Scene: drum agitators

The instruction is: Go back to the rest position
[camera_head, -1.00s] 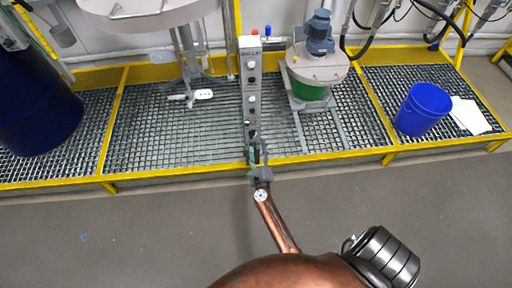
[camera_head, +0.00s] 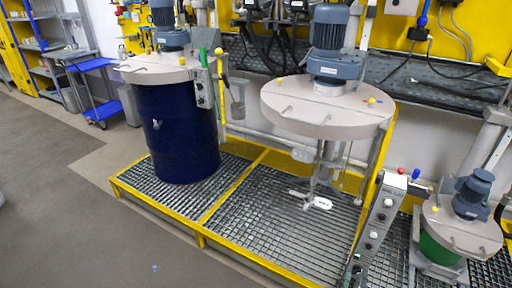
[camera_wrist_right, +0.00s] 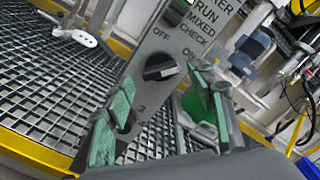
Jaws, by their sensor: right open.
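My right gripper (camera_wrist_right: 160,98) is open in the right wrist view, with green pads on its two fingers. The fingers stand in front of the grey control panel (camera_wrist_right: 205,22), on either side of a black rotary knob (camera_wrist_right: 160,68) marked OFF and ON. I cannot tell whether they touch the panel. A lower knob is partly hidden by the left finger. In the head view the control panel (camera_head: 383,212) is at lower right, and only a small part of my right gripper (camera_head: 357,270) shows low at its foot. My left gripper is not in view.
A yellow-edged grating platform (camera_head: 203,228) carries a dark blue drum (camera_head: 180,130) under an agitator. A raised agitator lid (camera_head: 325,105) hangs mid-platform, and a green drum (camera_head: 438,250) stands right of the panel. A blue cart (camera_head: 95,90) is far left. Grey floor (camera_head: 60,220) is clear at left.

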